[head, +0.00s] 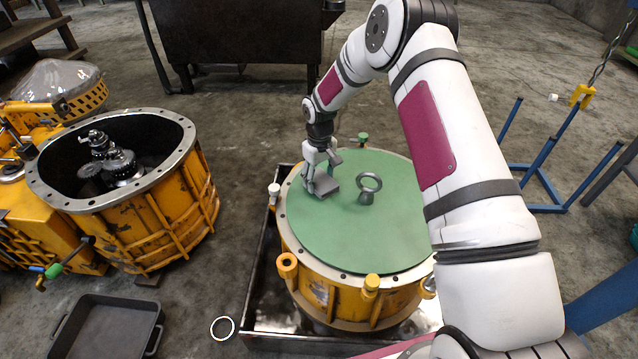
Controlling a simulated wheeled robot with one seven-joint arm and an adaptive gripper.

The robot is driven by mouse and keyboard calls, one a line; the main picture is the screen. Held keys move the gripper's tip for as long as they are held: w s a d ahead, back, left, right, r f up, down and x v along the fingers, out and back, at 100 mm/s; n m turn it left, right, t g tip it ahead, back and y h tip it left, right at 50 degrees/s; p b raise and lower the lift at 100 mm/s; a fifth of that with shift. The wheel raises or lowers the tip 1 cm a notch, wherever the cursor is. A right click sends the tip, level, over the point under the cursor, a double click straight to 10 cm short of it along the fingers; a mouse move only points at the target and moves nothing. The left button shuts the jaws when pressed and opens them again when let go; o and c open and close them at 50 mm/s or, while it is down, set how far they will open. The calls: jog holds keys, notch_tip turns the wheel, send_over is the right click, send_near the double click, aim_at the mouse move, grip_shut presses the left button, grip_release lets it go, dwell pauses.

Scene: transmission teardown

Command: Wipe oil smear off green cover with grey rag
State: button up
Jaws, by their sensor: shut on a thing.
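The green cover (345,235) is a round plate on top of a yellow ribbed housing (318,290), with a grey lifting eye (367,190) standing upright near its middle. My gripper (319,181) points down over the cover's upper left part, left of the lifting eye. It is shut on the grey rag (326,187), a small flat dark grey piece at or just above the cover's surface; I cannot tell whether it touches. I cannot make out an oil smear. My arm hides the cover's right edge.
The housing stands in a dark metal tray (262,255). A yellow open casing (165,215) with gears stands at left. A black tray (108,328) and a pale ring (222,328) lie on the floor. A blue stand (548,178) is at right.

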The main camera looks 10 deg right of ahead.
aim_at(321, 170)
jog(key=shift+w+d+b, duration=0.25)
jog(key=shift+w, duration=0.4)
jog(key=shift+w+d+b, duration=0.3)
jog(key=shift+w, duration=0.3)
jog(key=shift+w+d+b, duration=0.25)
jog(key=shift+w, duration=0.4)
jog(key=shift+r+p, duration=1.7)
jog(key=shift+r, duration=1.35)
jog(key=shift+r, duration=0.1)
jog(key=shift+r+p, duration=0.75)
jog(key=shift+r, duration=0.7)
jog(key=shift+a+f, duration=0.1)
